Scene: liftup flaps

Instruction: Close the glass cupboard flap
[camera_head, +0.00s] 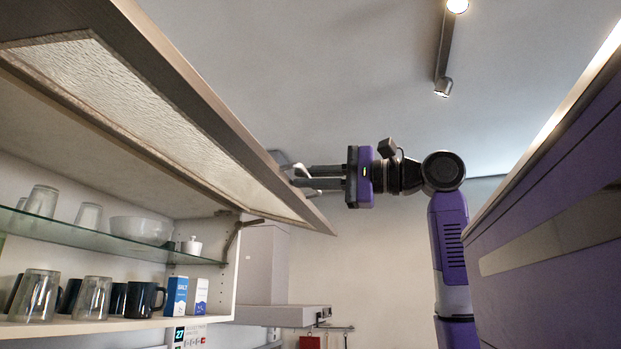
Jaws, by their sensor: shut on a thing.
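The glass cupboard flap (190,133) is raised, with a wooden frame around a textured glass pane. It slopes from the upper left down toward its far end near the middle of the picture, and the cupboard below it stands open. My gripper (304,177) reaches in from the right, its two fingers level. It is shut on the flap at the front edge near the far end, by a pale handle-like part. The exact contact is small and partly hidden by the fingers. A hinge arm (234,238) joins the flap to the cupboard's side.
Inside the cupboard, a glass shelf (75,236) holds glasses, a bowl (140,230) and a small white pot (191,246). Mugs, glasses and two cartons (177,295) stand below. A range hood (280,315) is beyond. The space below the flap's front is clear.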

